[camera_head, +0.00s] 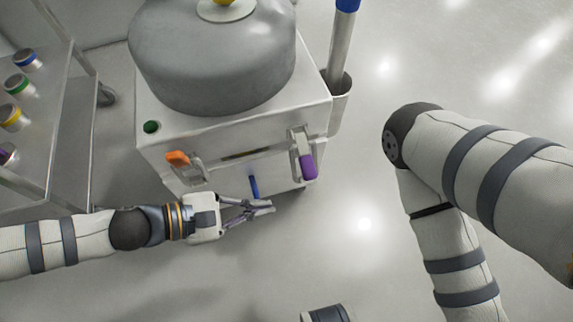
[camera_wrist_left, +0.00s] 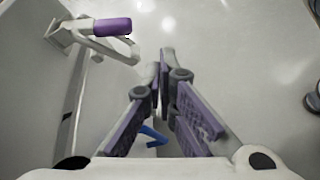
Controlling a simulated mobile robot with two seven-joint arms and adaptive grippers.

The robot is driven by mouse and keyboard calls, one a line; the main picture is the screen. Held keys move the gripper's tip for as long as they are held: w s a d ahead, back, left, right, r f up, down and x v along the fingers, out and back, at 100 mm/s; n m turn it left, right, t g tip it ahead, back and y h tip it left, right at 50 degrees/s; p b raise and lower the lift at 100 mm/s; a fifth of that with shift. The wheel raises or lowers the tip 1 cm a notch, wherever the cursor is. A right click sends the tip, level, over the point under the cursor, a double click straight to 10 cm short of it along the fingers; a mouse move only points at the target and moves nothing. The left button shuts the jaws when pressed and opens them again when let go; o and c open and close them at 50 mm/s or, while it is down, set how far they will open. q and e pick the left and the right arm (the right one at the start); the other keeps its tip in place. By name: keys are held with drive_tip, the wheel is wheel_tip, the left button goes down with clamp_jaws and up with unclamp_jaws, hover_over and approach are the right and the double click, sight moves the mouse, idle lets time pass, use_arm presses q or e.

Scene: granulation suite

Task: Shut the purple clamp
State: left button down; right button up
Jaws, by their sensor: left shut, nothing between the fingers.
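The purple clamp (camera_head: 307,165) is on the front of the white machine box, near its right corner, with its purple grip hanging at the lower end of a pale lever. In the left wrist view the purple clamp (camera_wrist_left: 112,27) is at the upper left, apart from the fingers. My left gripper (camera_head: 270,206) is shut and empty, in front of the box, below and to the left of the purple clamp. Its fingertips also show in the left wrist view (camera_wrist_left: 162,62). My right arm shows at the right, but its gripper is not in view.
An orange clamp (camera_head: 178,159) sits at the front left of the white box (camera_head: 160,133). A blue handle (camera_head: 254,186) is between the clamps, close to my left gripper. A grey drum (camera_head: 210,65) stands on top. A shelf cart (camera_head: 62,130) is at the left. Floor at right is clear.

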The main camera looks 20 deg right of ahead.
sight(305, 157)
use_arm(q)
drive_tip(key=shift+n+t+h, duration=0.5)
drive_tip(key=shift+t+h, duration=0.1)
drive_tip(key=w, duration=0.3)
drive_tip(key=w+b, duration=0.1)
drive_tip(key=w, duration=0.2)
drive_tip(key=shift+w+d+r, duration=0.1)
drive_tip(key=shift+d+r, duration=0.05)
drive_tip(key=shift+r, duration=0.05)
drive_tip(key=b+x, duration=0.2)
drive_tip(key=x, duration=0.7)
use_arm(e)
drive_tip(key=f, duration=0.2)
drive_tip(key=s+f, duration=0.1)
drive_tip(key=shift+a+f+g+y, duration=0.2)
drive_tip(key=shift+f+g+y, duration=0.1)
drive_tip(key=shift+f, duration=0.1)
